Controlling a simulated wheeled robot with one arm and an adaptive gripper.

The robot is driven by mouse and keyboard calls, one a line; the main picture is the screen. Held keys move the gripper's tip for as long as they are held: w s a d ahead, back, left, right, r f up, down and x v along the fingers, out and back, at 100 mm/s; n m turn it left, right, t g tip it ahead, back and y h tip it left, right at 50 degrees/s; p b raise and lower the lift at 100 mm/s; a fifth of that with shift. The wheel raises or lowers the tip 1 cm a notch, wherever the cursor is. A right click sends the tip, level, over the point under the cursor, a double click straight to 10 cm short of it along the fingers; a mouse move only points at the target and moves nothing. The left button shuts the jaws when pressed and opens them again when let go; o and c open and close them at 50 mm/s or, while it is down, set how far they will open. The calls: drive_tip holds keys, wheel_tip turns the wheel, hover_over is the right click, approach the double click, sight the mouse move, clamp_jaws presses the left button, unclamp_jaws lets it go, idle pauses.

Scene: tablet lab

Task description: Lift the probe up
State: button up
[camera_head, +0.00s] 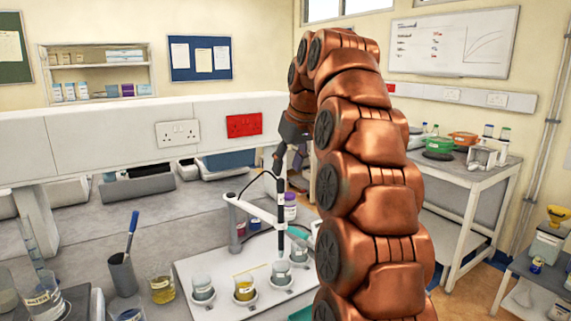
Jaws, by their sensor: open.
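The probe (281,215) is a slim, upright rod, dark at its upper part, with a thin black cable looping from its top. Its lower end is at or in the mouth of the right beaker (281,271) on the white tray; I cannot tell how deep it sits. The white stand arm (249,208) reaches to the probe from the left. My gripper (286,163) is open, pointing down just above the probe's top. Whether a finger touches the probe is not clear. My copper arm hides what lies right of the probe.
The white tray (222,307) also bears a pale beaker (202,285) and a beaker of yellow liquid (244,288). Bottles, including a purple one (290,207), stand behind. A dark cup with a blue pen (123,273) and more glassware stand left.

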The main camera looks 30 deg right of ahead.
drive_tip(key=s, duration=1)
drive_tip(key=shift+s+d, duration=0.15)
drive_tip(key=shift+s, duration=0.15)
drive_tip(key=shift+f, duration=0.15)
idle(0.4)
drive_tip(key=s+a+f+g, duration=0.2)
drive_tip(key=s+a+f, duration=0.3)
drive_tip(key=a+f, duration=0.25)
drive_tip(key=s+a+f+g, duration=0.1)
drive_tip(key=s+a+f, duration=0.3)
drive_tip(key=a+f, duration=0.35)
drive_tip(key=s+a+f+g, duration=0.1)
drive_tip(key=s+a+f, duration=0.1)
drive_tip(key=s+f, duration=0.4)
drive_tip(key=s+a+f+g, duration=0.2)
drive_tip(key=s+a+f, duration=0.1)
drive_tip(key=s+f, duration=0.4)
drive_tip(key=s, duration=0.3)
drive_tip(key=shift+s+f, duration=0.2)
drive_tip(key=shift+s, duration=0.2)
